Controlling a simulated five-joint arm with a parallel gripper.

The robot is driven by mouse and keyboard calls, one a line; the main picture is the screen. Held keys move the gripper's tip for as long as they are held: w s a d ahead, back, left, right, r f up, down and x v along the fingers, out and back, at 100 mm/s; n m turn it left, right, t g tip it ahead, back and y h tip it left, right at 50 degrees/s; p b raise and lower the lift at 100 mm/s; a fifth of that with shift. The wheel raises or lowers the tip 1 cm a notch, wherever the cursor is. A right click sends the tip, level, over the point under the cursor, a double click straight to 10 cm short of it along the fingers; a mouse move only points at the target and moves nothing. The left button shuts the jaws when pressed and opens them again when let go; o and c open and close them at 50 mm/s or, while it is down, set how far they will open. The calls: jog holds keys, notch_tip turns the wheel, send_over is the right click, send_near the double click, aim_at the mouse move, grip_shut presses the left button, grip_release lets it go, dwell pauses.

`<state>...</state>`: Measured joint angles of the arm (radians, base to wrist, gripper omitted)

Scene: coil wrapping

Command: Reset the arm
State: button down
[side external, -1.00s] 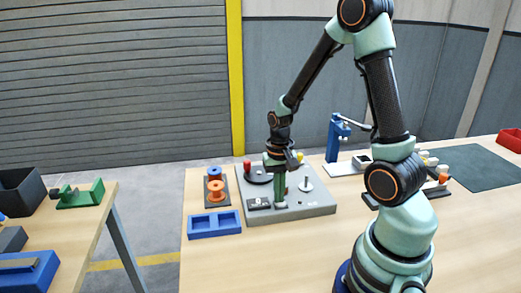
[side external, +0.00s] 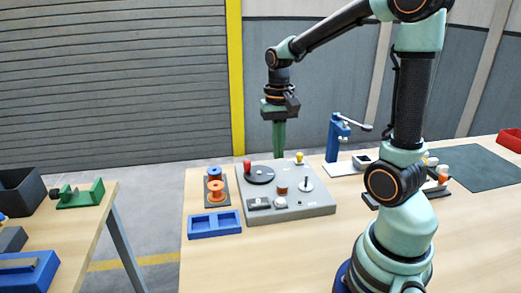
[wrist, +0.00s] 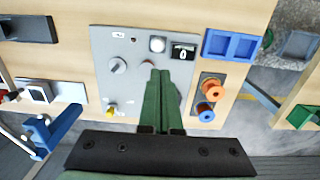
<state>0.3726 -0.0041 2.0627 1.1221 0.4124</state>
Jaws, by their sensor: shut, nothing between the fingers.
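My gripper (side external: 279,154) is raised in the air above the back of the grey winding machine (side external: 315,211), pointing straight down. Its green fingers are together, with nothing between them; in the wrist view the closed fingers (wrist: 158,75) hide part of the machine. The machine has a black disc (side external: 262,176) with a red knob (side external: 247,164), a small brown-red coil (side external: 282,190), a pale disc with a post (side external: 308,185) and a yellow knob (side external: 299,157). My gripper touches none of these.
Orange (side external: 216,190) and blue (side external: 214,173) spools stand left of the machine. An empty blue two-compartment tray (side external: 214,224) lies in front of them. A blue lever press (side external: 337,138) stands to the right. The bench front is clear.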

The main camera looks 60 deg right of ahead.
dwell(0.5)
jog(key=s+a+r+n+t, duration=0.1)
jog(key=a+r+n+t, duration=0.2)
jog(key=a, duration=0.3)
jog(key=s+a+r+n+t, duration=0.1)
jog(key=a+r+n+t, duration=0.2)
jog(key=a+n, duration=0.3)
jog(key=shift+s+r, duration=0.15)
jog(key=shift+s, duration=0.1)
dwell(0.9)
